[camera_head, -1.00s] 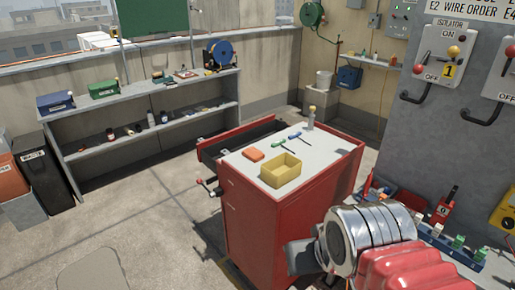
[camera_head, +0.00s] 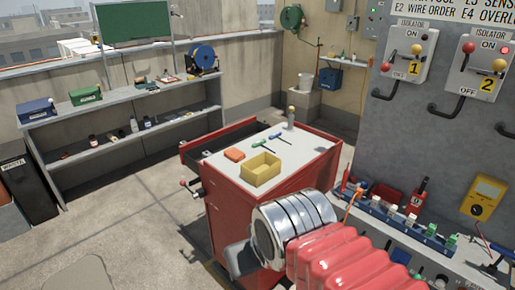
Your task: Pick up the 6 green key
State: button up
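A green-handled key (camera_head: 259,143) lies on the pale top of the red tool cart (camera_head: 225,205), behind a yellow open box. Its number is too small to read. A blue-handled key (camera_head: 276,136) lies just right of and behind it. My arm, with red bellows and a silver ringed joint, crosses the lower right in front of the cart. My gripper's fingers do not show, so I cannot see whether they are open or shut.
The yellow box (camera_head: 261,169) and an orange block (camera_head: 234,154) share the cart top. A brass-topped post (camera_head: 291,117) stands at its back edge. A drawer (camera_head: 217,141) is pulled out on the far left side. Open floor lies left; an isolator panel (camera_head: 440,140) stands right.

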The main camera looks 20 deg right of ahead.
aim_at(255, 145)
jog(key=z, duration=0.05)
jog(key=i, duration=1)
jog(key=u, duration=0.05)
